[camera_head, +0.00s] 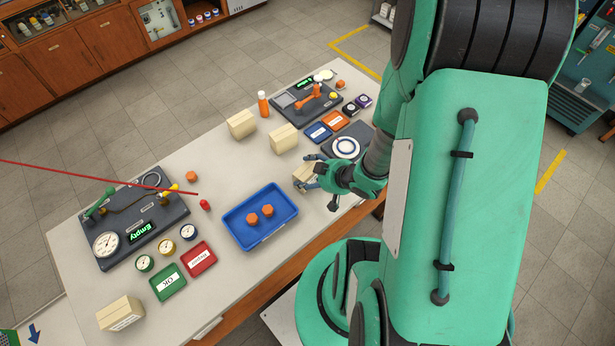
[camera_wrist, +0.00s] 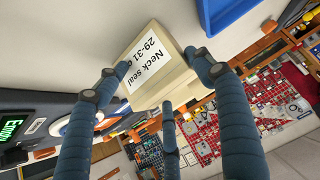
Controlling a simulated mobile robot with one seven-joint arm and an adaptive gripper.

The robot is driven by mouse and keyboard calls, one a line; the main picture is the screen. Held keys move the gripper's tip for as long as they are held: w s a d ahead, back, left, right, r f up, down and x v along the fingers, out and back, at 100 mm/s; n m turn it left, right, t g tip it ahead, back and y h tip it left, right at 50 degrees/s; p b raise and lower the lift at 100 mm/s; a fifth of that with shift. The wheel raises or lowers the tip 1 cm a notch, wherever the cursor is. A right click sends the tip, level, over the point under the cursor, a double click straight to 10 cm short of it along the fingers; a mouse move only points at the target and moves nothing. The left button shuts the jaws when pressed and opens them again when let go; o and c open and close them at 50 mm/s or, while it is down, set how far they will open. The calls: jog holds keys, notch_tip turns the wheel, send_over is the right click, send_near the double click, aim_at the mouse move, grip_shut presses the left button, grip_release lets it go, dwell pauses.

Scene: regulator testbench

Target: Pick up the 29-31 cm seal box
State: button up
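The 29-31 cm seal box is a cream box with a white label reading "Neck seal 29-31". It fills the upper middle of the wrist view (camera_wrist: 157,62). In the head view (camera_head: 304,173) it is partly hidden by my gripper (camera_head: 318,182), near the table's front edge. In the wrist view my gripper's fingers (camera_wrist: 158,72) bracket the box, with fingertips close against its left and right edges and a third finger beneath it in the picture. Firm contact is not clear, nor whether the box rests on the table.
Two similar cream boxes (camera_head: 242,124) (camera_head: 284,139) stand behind, and another (camera_head: 120,313) is at the table's front left. A blue tray (camera_head: 232,219) with two orange pieces lies left of my gripper. A dark device with a white ring (camera_head: 345,146) is close behind it.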

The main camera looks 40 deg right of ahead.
jog(key=shift+c, duration=0.2)
jog(key=shift+r, duration=0.5)
jog(key=c, duration=0.5)
notch_tip(320, 180, up, 9)
jog(key=p, duration=0.3)
jog(key=shift+c, duration=1.2)
